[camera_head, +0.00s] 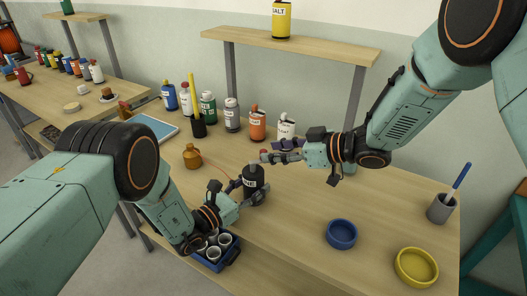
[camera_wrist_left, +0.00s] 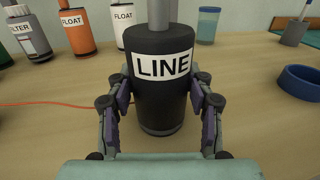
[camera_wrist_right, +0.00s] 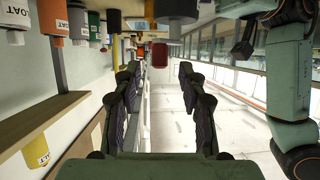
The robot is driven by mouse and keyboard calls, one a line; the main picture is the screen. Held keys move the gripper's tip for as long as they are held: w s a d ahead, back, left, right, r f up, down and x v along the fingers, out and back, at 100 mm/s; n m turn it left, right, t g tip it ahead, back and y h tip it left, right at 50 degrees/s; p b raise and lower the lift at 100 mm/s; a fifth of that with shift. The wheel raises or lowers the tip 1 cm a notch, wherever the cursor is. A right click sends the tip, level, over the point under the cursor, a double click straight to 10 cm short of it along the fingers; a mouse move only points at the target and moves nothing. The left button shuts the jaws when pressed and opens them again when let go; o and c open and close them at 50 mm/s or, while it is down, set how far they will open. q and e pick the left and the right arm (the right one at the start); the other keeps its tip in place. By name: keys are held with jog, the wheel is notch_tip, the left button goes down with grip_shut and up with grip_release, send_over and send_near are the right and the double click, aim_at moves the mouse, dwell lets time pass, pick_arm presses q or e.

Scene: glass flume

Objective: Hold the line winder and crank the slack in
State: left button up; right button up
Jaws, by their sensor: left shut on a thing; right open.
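The line winder (camera_head: 254,188) is a black drum with a white LINE label and a grey post on top; it stands upright on the table. In the left wrist view the winder (camera_wrist_left: 160,92) fills the space between the fingers. My left gripper (camera_head: 240,188) is shut on its sides. A red line (camera_wrist_left: 55,104) runs from behind the winder to the left. My right gripper (camera_head: 268,152) is open above and just behind the winder's top, apart from it. In the right wrist view its fingers (camera_wrist_right: 158,78) are spread with nothing gripped.
A blue crate with cups (camera_head: 230,258) sits below my left gripper. A blue bowl (camera_head: 341,234), a yellow bowl (camera_head: 416,267) and a grey pen cup (camera_head: 440,208) stand right. Labelled bottles, including an orange one (camera_head: 257,125), line the back. The table's middle right is clear.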

aim_at(263, 151)
jog(key=shift+x, duration=2.05)
jog(key=shift+r, duration=0.1)
grip_shut()
